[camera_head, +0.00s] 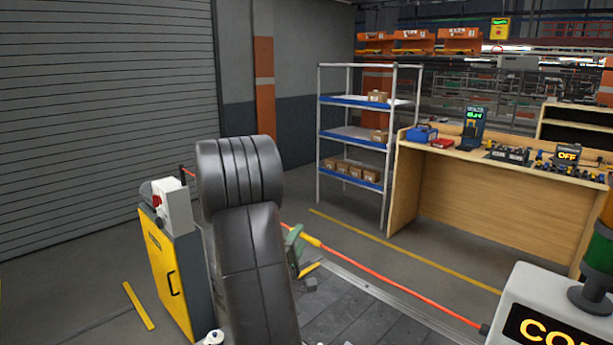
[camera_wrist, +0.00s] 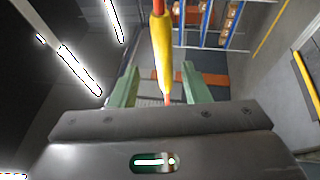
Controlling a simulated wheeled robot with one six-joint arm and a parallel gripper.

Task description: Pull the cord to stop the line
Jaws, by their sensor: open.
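The red-orange cord (camera_head: 385,284) runs from behind my arm down to the right, to the light-grey housing at the lower right. It has a yellow sleeve (camera_head: 311,240) near my gripper. In the wrist view the sleeve (camera_wrist: 163,45) comes down from the top edge and shows between my gripper's two green fingers. My gripper (camera_wrist: 159,72) is open, with a gap on each side of the cord. I cannot tell how deep the cord lies between the fingers. In the head view my arm hides most of my gripper; one green finger (camera_head: 295,247) shows beside the sleeve.
A yellow cabinet (camera_head: 168,270) with a grey-and-red switch box (camera_head: 174,205) stands left of my arm. The light-grey housing (camera_head: 540,305) bears a stack light. A shelf rack (camera_head: 350,134) and a wooden bench (camera_head: 480,205) stand behind. The floor between is clear.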

